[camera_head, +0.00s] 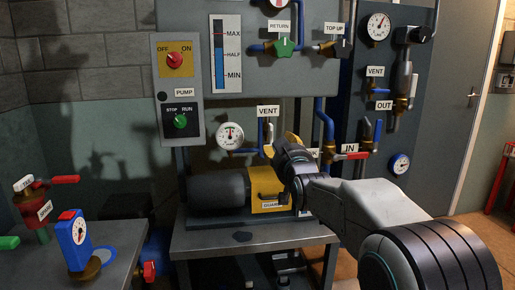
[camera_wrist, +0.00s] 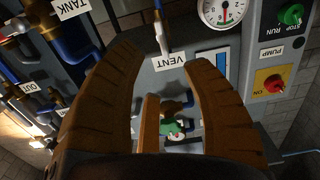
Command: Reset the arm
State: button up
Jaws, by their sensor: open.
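My gripper (camera_head: 281,144) is at the middle of the head view, in front of the pump panel and above the yellow guard box (camera_head: 268,184). My arm reaches to it from the lower right, bent at the elbow. In the wrist view my gripper (camera_wrist: 166,60) shows brown fingers spread wide, with nothing between them. The picture there is upside down. The VENT label (camera_wrist: 168,62) and the green return valve (camera_wrist: 172,127) appear behind the gap. I cannot tell whether the gripper touches anything.
Open floor lies right.

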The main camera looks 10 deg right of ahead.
jog(key=s+r+g+p, duration=0.2)
jog(key=s+g+p, duration=1.2)
jog(key=s+p, duration=1.1)
jog(key=s, duration=1.7)
jog(key=shift+p, duration=0.3)
jog(key=shift+w+a, duration=0.1)
